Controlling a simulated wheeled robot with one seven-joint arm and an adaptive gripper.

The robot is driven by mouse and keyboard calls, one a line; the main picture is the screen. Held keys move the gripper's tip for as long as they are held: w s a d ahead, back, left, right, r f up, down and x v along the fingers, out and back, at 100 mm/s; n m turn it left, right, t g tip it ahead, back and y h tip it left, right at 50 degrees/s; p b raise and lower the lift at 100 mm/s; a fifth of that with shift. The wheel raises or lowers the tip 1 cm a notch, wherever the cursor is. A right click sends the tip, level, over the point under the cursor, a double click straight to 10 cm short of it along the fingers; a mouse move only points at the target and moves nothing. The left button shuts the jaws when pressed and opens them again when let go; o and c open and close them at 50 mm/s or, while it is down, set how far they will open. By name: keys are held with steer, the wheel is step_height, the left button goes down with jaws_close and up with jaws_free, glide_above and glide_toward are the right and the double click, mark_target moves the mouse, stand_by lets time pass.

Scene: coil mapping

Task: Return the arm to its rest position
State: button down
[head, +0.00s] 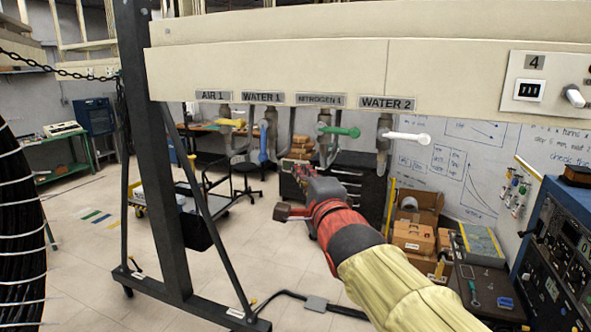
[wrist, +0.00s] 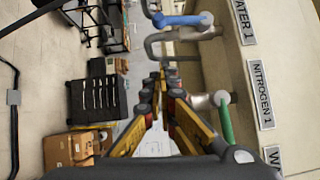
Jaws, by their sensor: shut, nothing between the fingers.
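My arm, in a yellow sleeve, reaches up from the lower right in the head view. My gripper (head: 297,172) is at its end, below the valve row and near the green valve handle (head: 340,131). In the wrist view the yellow fingers of my gripper (wrist: 167,75) come together at the tips with nothing between them. The green handle also shows in the wrist view (wrist: 225,122), to the right of the fingers and apart from them. The blue handle (wrist: 183,20) is beyond the fingertips.
A cream panel (head: 270,68) carries yellow (head: 232,122), blue (head: 263,142), green and white (head: 407,137) valve handles. A dark steel post (head: 150,150) stands at left. A blue instrument cabinet (head: 560,245) and cardboard boxes (head: 413,236) are at right. Open floor (head: 90,270) lies lower left.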

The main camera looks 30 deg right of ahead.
steer(key=s+f+n+g+b, duration=0.1)
steer(key=s+f+n+g, duration=0.3)
steer(key=f, duration=0.5)
steer(key=s+f+n+g+b, duration=0.1)
steer(key=s+f+n+g, duration=0.2)
steer(key=f+n, duration=0.5)
steer(key=s+a+f+n+g+y+b, duration=0.1)
steer(key=s+a+f+n+b, duration=0.2)
steer(key=f, duration=0.7)
steer(key=s+a+f+n+g+y+b, duration=0.2)
steer(key=s+a+f+b, duration=0.5)
steer(key=f, duration=0.4)
steer(key=s+a+f+n+g+y+b, duration=0.2)
steer(key=s+a+f+n+b, duration=0.3)
steer(key=f, duration=0.6)
steer(key=s+b, duration=0.1)
steer(key=b, duration=0.1)
steer(key=shift+a+b, duration=0.2)
steer(key=shift+b, duration=0.15)
steer(key=shift+d, duration=0.1)
